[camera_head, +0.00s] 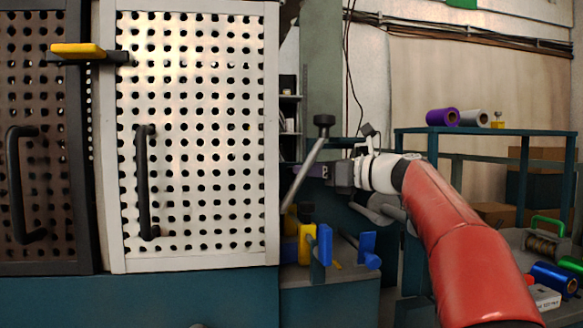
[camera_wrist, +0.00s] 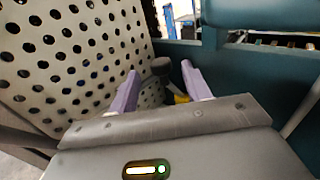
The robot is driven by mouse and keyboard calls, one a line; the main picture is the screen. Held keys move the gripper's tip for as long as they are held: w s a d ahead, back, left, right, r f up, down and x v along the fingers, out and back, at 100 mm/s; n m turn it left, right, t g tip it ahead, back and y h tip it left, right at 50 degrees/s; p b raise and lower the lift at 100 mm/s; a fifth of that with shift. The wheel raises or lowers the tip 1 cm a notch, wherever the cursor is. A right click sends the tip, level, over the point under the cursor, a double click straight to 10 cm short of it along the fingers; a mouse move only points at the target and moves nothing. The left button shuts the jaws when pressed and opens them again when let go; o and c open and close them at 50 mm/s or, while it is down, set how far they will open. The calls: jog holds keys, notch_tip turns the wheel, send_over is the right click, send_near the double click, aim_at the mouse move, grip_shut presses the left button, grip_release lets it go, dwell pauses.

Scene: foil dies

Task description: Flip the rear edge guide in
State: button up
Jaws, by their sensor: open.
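Blue upright plates, a nearer one (camera_head: 325,245) and a farther one (camera_head: 367,246), stand on the machine bed right of the white perforated door. They may be the edge guides; I cannot tell which is the rear one. A yellow block (camera_head: 305,243) stands beside the nearer plate. My gripper (camera_head: 322,171) is above them, at a tilted grey lever with a black knob (camera_head: 324,120). In the wrist view its purple fingers (camera_wrist: 160,82) are apart, with nothing clearly held. A dark round knob (camera_wrist: 161,65) and a yellow part (camera_wrist: 181,98) show beyond them, partly hidden.
The white perforated door (camera_head: 195,140) with a black handle fills the left, close to my gripper; it also shows in the wrist view (camera_wrist: 70,50). A yellow-topped latch (camera_head: 78,51) sits at its upper left. A teal rack (camera_head: 490,131) with foil rolls stands right.

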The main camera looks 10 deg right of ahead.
jog(key=x, duration=0.5)
jog(key=shift+w+a+p, duration=0.15)
jog(key=shift+p, duration=0.25)
